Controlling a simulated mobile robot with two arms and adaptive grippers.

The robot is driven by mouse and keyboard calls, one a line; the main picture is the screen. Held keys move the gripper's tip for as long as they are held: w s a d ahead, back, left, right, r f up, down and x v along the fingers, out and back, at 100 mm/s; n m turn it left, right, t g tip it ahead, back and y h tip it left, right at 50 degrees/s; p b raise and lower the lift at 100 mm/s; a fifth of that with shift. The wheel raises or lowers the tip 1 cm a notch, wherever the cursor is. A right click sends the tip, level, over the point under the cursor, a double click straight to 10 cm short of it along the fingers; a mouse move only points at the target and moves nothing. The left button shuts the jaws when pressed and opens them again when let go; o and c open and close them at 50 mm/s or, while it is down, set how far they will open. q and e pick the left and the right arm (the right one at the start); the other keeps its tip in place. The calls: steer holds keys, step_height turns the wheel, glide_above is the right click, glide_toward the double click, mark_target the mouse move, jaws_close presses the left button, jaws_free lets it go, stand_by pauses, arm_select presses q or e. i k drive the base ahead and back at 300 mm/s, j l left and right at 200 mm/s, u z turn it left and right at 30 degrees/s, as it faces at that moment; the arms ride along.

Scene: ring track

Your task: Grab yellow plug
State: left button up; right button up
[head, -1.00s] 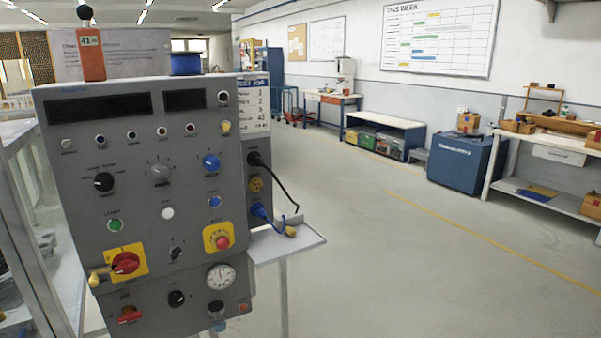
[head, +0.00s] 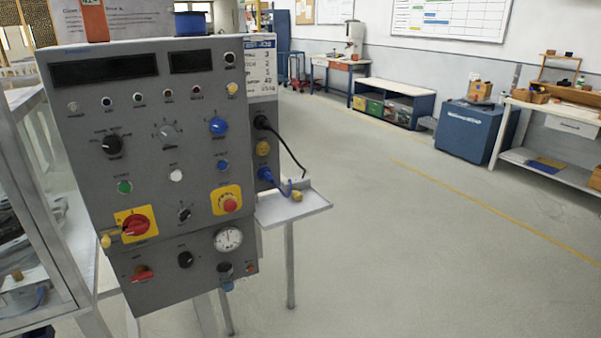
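A small yellow plug (head: 297,195) lies on the white side shelf (head: 300,205) at the right of the grey control panel (head: 85,205). On the panel's side face, a black plug (head: 262,122) with a black cable sits at the top. A yellow socket (head: 263,148) is below it, and a blue plug (head: 266,175) with a blue cable is lowest. The black cable runs down to the shelf near the yellow plug; which cable joins it is too small to tell. Neither of my grippers shows in the head view.
A glass-sided frame (head: 35,220) stands close at the left of the panel. A shelf leg (head: 290,265) stands under the side shelf. The floor (head: 410,260) to the right is clear, up to a blue cabinet (head: 468,130) and workbench (head: 555,160).

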mark_target(295, 194)
steer(key=i+l+u, duration=0.1)
steer(key=i+l, duration=0.25)
steer(key=i+l+u, duration=0.1)
steer(key=i+l, duration=0.2)
steer(key=i+l+u, duration=0.1)
steer(key=i+l, duration=0.25)
steer(key=l, duration=0.2)
steer(key=i+l+u, duration=0.1)
steer(key=i+l, duration=0.15)
steer(key=l, duration=0.2)
